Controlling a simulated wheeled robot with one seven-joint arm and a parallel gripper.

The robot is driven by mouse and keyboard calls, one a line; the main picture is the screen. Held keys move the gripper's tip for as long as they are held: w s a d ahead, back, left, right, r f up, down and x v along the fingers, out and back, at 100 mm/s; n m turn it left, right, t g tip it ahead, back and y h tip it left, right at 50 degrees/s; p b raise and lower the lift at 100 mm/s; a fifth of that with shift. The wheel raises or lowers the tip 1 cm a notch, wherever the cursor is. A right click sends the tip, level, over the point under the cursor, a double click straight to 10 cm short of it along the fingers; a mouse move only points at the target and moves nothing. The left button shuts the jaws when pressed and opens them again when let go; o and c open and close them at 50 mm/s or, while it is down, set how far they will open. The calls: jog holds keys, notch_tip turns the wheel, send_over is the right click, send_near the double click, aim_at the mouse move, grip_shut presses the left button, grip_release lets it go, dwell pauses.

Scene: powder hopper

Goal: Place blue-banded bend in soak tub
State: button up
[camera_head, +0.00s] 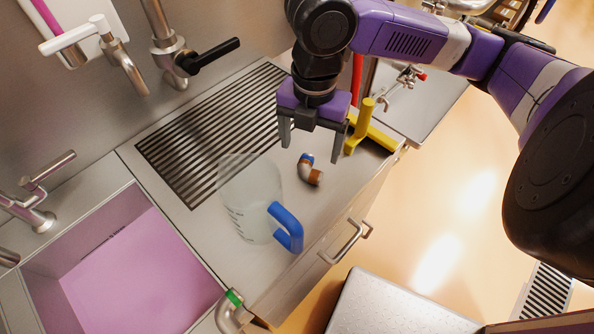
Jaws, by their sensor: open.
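The blue-banded bend (307,171) is a short metal elbow with a blue band at its upper end and a brown-orange part at its lower right end. It lies on the steel counter, right of the jug. My gripper (311,148) points down with its two dark fingers apart, and nothing shows between them. In the picture the fingertips flank the bend's upper end; their height above it is hard to tell. A rectangular basin with a pink-purple inside, which looks like the soak tub (140,268), is set into the counter at the lower left.
A clear jug (250,200) with a blue handle stands between bend and tub. A green-banded bend (231,312) is at the tub's right corner. A yellow T-shaped piece (370,135) is right of my gripper. A slotted drain grate (205,140) and several taps line the back.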

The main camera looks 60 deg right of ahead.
aim_at(309, 167)
jog(key=shift+s+d+f, duration=0.1)
jog(key=shift+f, duration=0.15)
notch_tip(309, 167, down, 7)
jog(key=shift+f, duration=0.15)
jog(key=shift+c, duration=0.2)
jog(key=c, duration=1.7)
notch_tip(309, 167, up, 20)
jog(key=shift+r+p, duration=0.1)
jog(key=shift+p, duration=0.7)
